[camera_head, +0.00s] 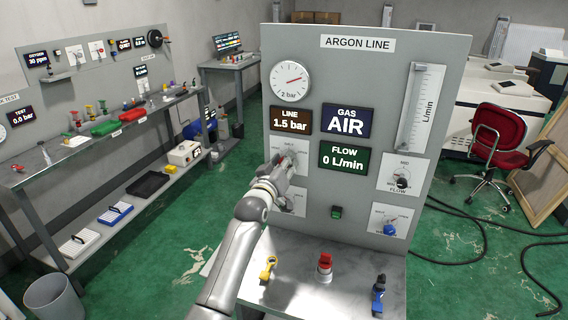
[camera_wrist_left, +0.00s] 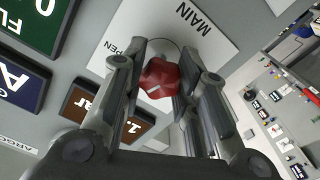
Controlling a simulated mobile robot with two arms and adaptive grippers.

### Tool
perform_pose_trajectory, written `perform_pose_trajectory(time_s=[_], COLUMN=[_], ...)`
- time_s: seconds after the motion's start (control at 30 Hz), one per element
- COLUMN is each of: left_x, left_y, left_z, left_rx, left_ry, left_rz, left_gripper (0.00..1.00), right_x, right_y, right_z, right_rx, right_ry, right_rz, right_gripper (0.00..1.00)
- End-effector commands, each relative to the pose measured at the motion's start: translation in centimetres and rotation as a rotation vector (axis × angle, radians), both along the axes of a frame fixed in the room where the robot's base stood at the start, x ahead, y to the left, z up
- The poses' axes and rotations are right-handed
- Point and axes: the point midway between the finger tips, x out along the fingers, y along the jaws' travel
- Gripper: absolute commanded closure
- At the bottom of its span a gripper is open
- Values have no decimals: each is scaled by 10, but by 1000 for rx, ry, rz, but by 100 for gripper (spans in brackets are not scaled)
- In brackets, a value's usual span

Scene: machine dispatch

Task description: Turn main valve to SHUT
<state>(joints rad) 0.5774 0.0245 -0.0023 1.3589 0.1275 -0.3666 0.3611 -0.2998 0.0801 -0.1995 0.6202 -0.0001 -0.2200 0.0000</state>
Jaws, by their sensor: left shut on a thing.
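The main valve's red knob (camera_wrist_left: 163,77) sits on a white plate marked MAIN (camera_wrist_left: 205,30) in the left wrist view. Part of an OPEN label shows beside it; the rest of the plate is hidden by the fingers. My left gripper (camera_wrist_left: 160,82) is shut on the knob, one finger on each side. In the head view my left gripper (camera_head: 279,165) reaches up to the left side of the ARGON LINE panel (camera_head: 400,90) and covers most of the valve. My right gripper is not in view.
A gauge (camera_head: 290,80) and displays reading 1.5 bar, AIR and 0 L/min sit on the panel. Other knobs (camera_head: 402,180) are at its right. A yellow tool (camera_head: 268,268), a red-topped part (camera_head: 325,266) and a blue-and-black part (camera_head: 379,290) stand on the ledge below.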

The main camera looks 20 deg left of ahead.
Motion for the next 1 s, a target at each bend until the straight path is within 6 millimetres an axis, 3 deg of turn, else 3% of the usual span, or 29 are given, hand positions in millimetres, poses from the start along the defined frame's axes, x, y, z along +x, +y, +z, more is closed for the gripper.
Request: perform_pose_trajectory(time_s=[0.5,1.0], left_x=[0,0], left_y=[0,0], left_z=[-1,-1], left_rx=[-294,-328], left_ry=[12,13], left_rz=[0,0], left_gripper=[96,96], right_x=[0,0], right_y=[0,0], right_z=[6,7], right_rx=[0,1], right_ry=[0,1], right_rz=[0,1], right_gripper=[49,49])
